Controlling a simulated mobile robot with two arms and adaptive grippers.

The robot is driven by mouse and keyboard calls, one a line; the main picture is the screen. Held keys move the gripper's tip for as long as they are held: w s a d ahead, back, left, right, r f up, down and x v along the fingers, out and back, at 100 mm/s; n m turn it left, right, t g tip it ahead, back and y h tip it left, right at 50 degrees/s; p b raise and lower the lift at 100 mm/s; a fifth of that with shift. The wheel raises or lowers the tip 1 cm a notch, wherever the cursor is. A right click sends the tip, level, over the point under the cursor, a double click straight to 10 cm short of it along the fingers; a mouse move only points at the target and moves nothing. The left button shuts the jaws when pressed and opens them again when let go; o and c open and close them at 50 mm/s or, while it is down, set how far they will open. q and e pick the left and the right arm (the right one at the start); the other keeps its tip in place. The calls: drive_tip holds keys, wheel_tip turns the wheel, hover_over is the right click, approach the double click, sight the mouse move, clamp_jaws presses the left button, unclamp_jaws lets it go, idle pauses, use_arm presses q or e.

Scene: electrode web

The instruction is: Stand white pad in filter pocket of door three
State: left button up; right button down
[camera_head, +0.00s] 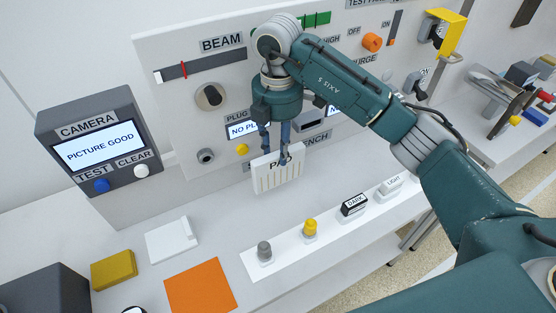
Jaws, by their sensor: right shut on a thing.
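My right gripper (279,157) points down in front of the upright panel and is shut on a white slotted plate (265,182). The plate has vertical lines and lettering that begins "PA"; my fingers cover the rest. It hangs upright, with its lower edge seemingly above the bench; I cannot tell whether it touches the panel behind. A flat white block (172,240) lies on the bench at the left. I cannot tell which of these two is the white pad. No door marked three or filter pocket is recognisable. My left gripper is out of view.
A camera box (98,145) reads PICTURE GOOD. A yellow block (114,270), an orange square (200,288) and a white strip (283,262) with grey, yellow, DARK and LIGHT pieces are on the bench. The control panel (170,110) stands behind.

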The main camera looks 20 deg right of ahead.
sight(278, 161)
drive_tip(key=shift+f, duration=0.5)
wheel_tip(278, 161, down, 3)
drive_tip(key=shift+s+f+p, duration=0.1)
drive_tip(key=shift+f+p, duration=0.05)
drive_tip(key=shift+p, duration=0.35)
drive_tip(key=shift+f, duration=0.35)
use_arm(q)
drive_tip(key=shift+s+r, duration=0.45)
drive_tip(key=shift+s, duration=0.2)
use_arm(e)
drive_tip(key=c, duration=1.4)
unclamp_jaws()
